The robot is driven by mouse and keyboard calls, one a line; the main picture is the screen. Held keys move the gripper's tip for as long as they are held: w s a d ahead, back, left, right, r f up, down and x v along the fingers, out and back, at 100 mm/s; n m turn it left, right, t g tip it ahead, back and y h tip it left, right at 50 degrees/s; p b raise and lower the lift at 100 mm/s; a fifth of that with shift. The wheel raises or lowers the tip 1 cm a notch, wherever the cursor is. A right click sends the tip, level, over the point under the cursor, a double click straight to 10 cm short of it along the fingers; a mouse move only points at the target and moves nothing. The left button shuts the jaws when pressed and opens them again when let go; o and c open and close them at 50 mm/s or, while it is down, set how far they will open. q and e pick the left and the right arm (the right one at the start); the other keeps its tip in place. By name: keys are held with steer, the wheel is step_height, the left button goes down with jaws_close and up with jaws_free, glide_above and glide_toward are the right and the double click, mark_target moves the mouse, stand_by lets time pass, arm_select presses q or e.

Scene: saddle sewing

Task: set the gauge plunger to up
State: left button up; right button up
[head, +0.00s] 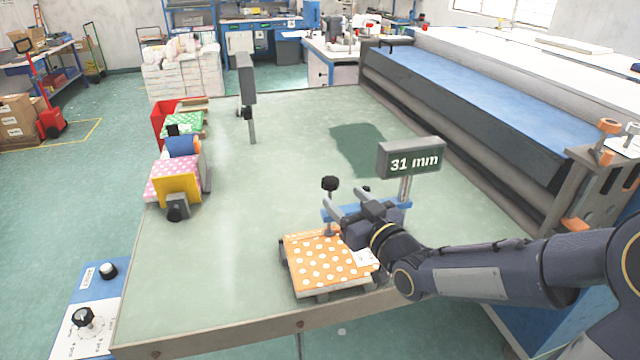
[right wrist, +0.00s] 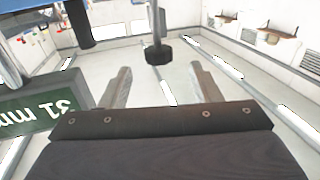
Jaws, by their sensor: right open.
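The gauge has a grey display (head: 411,159) reading "31 mm" on a post and a blue frame (head: 400,206). Its plunger is a thin upright rod with a black knob (head: 330,183) on top, above an orange dotted cloth piece (head: 322,262). I cannot tell whether the rod's foot touches the cloth. My right gripper (head: 347,199) is open and empty beside the plunger, just right of the knob. In the right wrist view, which looks upside down, the knob (right wrist: 158,53) lies in line with the gap between the fingers, beyond their tips. My left gripper is not in view.
At the table's left are a yellow and pink dotted block (head: 176,188), a green dotted cloth (head: 184,123) and a grey upright post (head: 247,80). A large roller machine (head: 480,90) borders the right side. The table's middle (head: 240,200) is clear.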

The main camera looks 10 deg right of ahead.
mark_target(334, 188)
steer(key=p+x, duration=0.2)
steer(key=x, duration=0.4)
steer(key=shift+w, duration=0.55)
steer(key=shift+c, duration=0.3)
